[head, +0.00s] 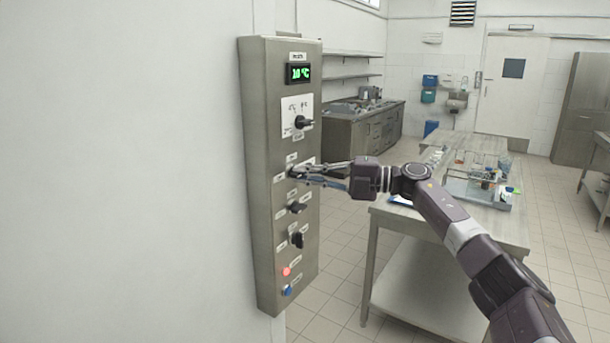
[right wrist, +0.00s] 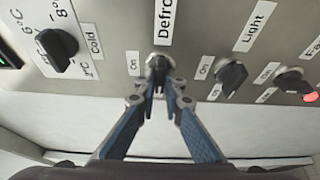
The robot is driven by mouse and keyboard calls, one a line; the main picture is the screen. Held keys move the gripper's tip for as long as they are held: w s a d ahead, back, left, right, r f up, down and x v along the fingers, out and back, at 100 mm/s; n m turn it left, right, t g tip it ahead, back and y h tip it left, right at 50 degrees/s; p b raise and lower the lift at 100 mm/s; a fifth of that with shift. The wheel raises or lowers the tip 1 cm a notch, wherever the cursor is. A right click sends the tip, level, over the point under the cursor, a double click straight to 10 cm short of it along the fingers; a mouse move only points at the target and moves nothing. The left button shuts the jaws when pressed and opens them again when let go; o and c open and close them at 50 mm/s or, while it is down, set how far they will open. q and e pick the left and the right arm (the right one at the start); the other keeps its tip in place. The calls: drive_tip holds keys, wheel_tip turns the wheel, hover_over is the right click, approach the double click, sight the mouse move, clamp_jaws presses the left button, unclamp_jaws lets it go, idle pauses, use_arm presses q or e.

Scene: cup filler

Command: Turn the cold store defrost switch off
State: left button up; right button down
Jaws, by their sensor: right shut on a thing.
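The grey metal control panel (head: 262,180) is fixed to the white wall at the middle of the head view. Its defrost switch, a small dark knob (right wrist: 158,62), sits beside the label starting "Defro" (right wrist: 166,22) in the right wrist view. An "On" label (right wrist: 133,63) is left of it. My right gripper (right wrist: 160,82) is shut on this knob, with its fingertips covering part of it. In the head view my right gripper (head: 298,171) reaches the panel from the right and mostly hides the knob. The knob's exact turn is hard to tell. My left gripper is not in view.
The temperature dial (head: 303,122) and green display (head: 299,73) are above. The light knob (right wrist: 231,76), another knob (head: 297,239), a red lamp (head: 286,271) and a blue button (head: 287,290) are below. A table (head: 410,222) with lab items stands at right, under my arm.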

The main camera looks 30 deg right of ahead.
drive_tip(key=shift+f, duration=0.1)
drive_tip(key=c, duration=2)
unclamp_jaws()
drive_tip(key=shift+c, duration=0.2)
drive_tip(key=shift+d, duration=0.1)
drive_tip(key=v, duration=1.2)
